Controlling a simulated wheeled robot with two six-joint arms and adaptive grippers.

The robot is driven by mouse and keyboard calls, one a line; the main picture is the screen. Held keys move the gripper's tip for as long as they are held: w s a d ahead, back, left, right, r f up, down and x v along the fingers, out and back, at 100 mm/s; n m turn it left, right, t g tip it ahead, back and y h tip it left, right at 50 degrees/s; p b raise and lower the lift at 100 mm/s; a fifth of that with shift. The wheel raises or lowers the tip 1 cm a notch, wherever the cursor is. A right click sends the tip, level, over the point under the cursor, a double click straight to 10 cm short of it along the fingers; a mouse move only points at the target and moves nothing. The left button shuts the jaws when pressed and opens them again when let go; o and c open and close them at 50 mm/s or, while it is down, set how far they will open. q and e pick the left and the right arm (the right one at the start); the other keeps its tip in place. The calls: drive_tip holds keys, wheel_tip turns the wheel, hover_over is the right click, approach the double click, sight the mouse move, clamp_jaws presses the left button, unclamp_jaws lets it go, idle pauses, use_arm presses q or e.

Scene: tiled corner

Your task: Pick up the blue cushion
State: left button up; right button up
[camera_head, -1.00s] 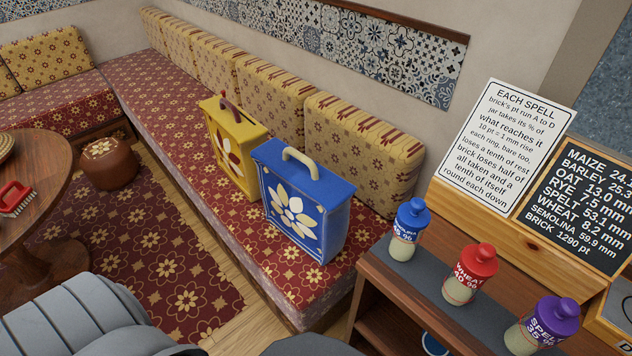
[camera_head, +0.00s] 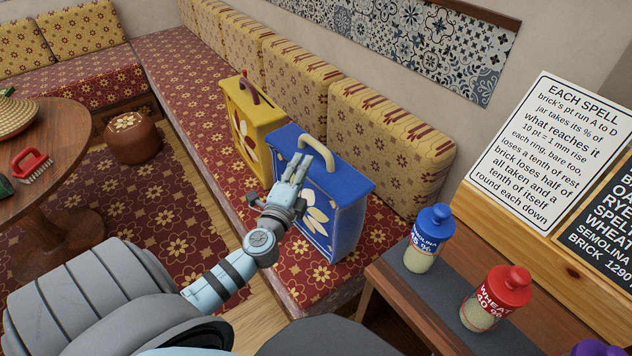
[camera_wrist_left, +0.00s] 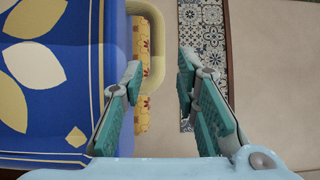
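The blue cushion (camera_head: 343,205) is a boxy upright piece with a cream flower and a cream loop handle (camera_head: 318,155). It stands on the red patterned bench. My left gripper (camera_head: 301,168) is in front of its upper part, close to the handle, and hides part of the flower. In the left wrist view the gripper (camera_wrist_left: 160,68) is open and empty. The cushion (camera_wrist_left: 45,60) fills the left side there, and the handle (camera_wrist_left: 154,45) shows partly between the fingers. I cannot tell whether they touch it. My right gripper is out of view.
A yellow boxy piece (camera_head: 246,128) stands just behind the blue one. Patterned back cushions (camera_head: 390,130) line the wall. A shelf with bottles (camera_head: 429,238) and signs (camera_head: 540,150) stands at right. A round table (camera_head: 70,125) and a stool (camera_head: 132,140) are at left.

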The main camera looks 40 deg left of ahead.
sight(314, 147)
use_arm(q)
drive_tip(key=x, duration=1)
drive_tip(key=shift+w+f+b, duration=0.25)
drive_tip(key=shift+w+b, duration=0.05)
drive_tip(key=shift+b, duration=0.05)
drive_tip(key=shift+s+d, duration=0.1)
clamp_jaws()
drive_tip(key=shift+r, duration=0.1)
